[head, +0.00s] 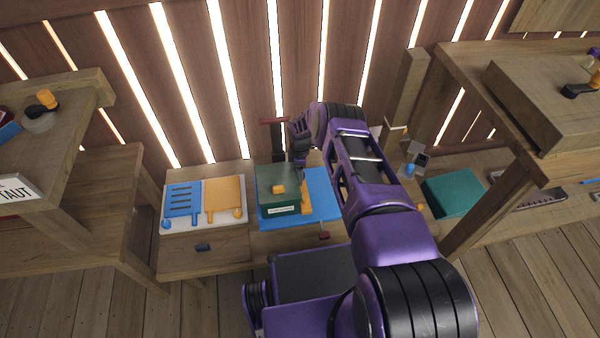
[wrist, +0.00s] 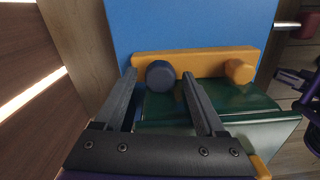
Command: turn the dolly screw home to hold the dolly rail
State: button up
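An orange rail (wrist: 205,62) lies along the edge of a green box (wrist: 220,103). In the wrist view a dark blue round knob (wrist: 160,75), seemingly the screw, sits near the rail's left end. An orange knob (wrist: 239,70) is near its right end. My gripper (wrist: 160,74) is open, its fingertips on either side of the dark knob with small gaps showing. How deep the screw sits cannot be told. In the head view my gripper (head: 300,156) is at the far end of the rail (head: 306,196), beside the green box (head: 279,206), and hides the dark knob.
The box stands on a blue mat (head: 325,203) on a wooden bench. An orange piece (head: 279,189) is on top of the box. To the left is a white board (head: 218,223) with blue and orange plates.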

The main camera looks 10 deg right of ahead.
notch_tip(320, 180, up, 17)
jog(key=p, duration=0.3)
jog(key=shift+r, duration=0.2)
dwell(0.4)
notch_tip(320, 180, down, 17)
jog(key=n+b, duration=0.3)
jog(key=n, duration=0.1)
jog(key=shift+n, duration=0.3)
grip_shut()
dwell(0.5)
